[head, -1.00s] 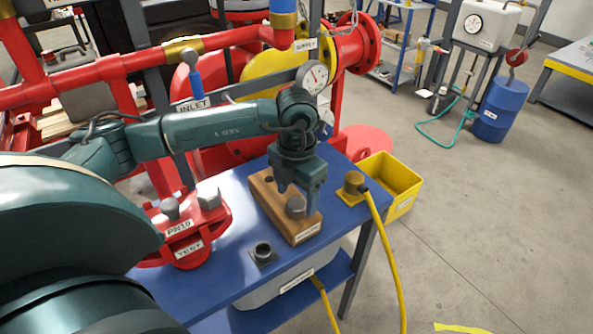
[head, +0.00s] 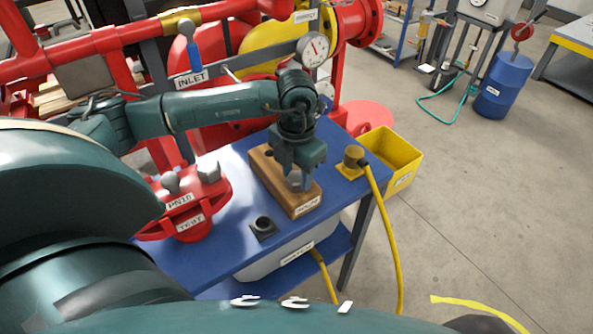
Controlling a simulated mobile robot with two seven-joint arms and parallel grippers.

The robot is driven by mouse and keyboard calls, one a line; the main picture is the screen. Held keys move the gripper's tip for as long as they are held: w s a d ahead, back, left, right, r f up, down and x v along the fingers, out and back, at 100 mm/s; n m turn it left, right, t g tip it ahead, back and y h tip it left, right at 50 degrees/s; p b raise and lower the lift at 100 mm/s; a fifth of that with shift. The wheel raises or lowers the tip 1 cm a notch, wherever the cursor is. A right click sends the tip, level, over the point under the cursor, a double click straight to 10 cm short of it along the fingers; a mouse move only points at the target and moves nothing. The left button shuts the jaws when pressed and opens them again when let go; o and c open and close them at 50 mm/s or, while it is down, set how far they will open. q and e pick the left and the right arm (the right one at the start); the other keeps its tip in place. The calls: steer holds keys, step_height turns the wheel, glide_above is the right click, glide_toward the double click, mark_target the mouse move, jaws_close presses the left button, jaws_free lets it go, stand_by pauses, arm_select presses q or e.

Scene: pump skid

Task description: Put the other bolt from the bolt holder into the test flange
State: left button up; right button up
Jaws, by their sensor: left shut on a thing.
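The wooden bolt holder (head: 268,182) lies on the blue bench. My left gripper (head: 299,185) points down over the holder's near end. It is shut on a grey bolt (head: 297,178), which is mostly hidden between the fingers; I cannot tell whether it is still seated in its hole. The red test flange (head: 190,223), labelled PN10 and TEST, is on the left of the bench. A round-topped grey piece (head: 170,183) and a hex-headed grey bolt (head: 208,172) stand on it. My right gripper is out of view.
A brass fitting (head: 354,158) with a yellow hose (head: 384,225) stands at the right edge. A yellow bin (head: 402,160) is beyond. Red pipes (head: 100,57) and a gauge (head: 313,49) stand behind.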

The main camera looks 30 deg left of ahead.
arm_select(q)
steer(key=shift+c, duration=0.8)
steer(key=o, duration=0.4)
steer(key=c, duration=0.4)
steer(key=shift+c, duration=0.3)
steer(key=shift+r+p, duration=1.5)
steer(key=shift+r, duration=0.9)
steer(key=shift+r+p, duration=0.45)
steer(key=shift+r, duration=0.7)
